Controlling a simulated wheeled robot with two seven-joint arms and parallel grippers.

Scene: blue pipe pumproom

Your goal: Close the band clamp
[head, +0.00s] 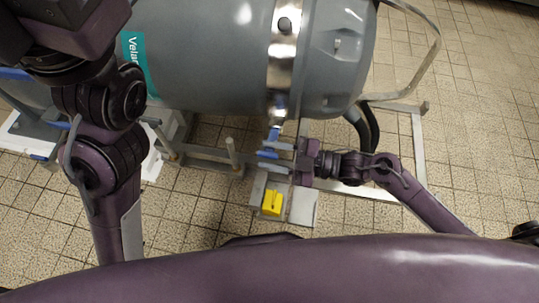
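The band clamp (284,52) is a shiny metal strap around the grey tank, near its right end. Its lower end has a latch with a blue lever (274,134) hanging below the tank. My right gripper (270,156) comes in from the right just below the latch. Its two grey fingers point left and stand apart, with a blue part at their tips. I cannot tell whether the fingers touch the lever. My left arm rises at the left of the head view, but I cannot make out its gripper.
The grey tank (205,60) with a teal label fills the top middle. A metal frame (418,150) runs under it, and a bent rail (432,45) rises at right. A yellow block (272,202) sits on a plate below the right gripper. The tiled floor is open at right.

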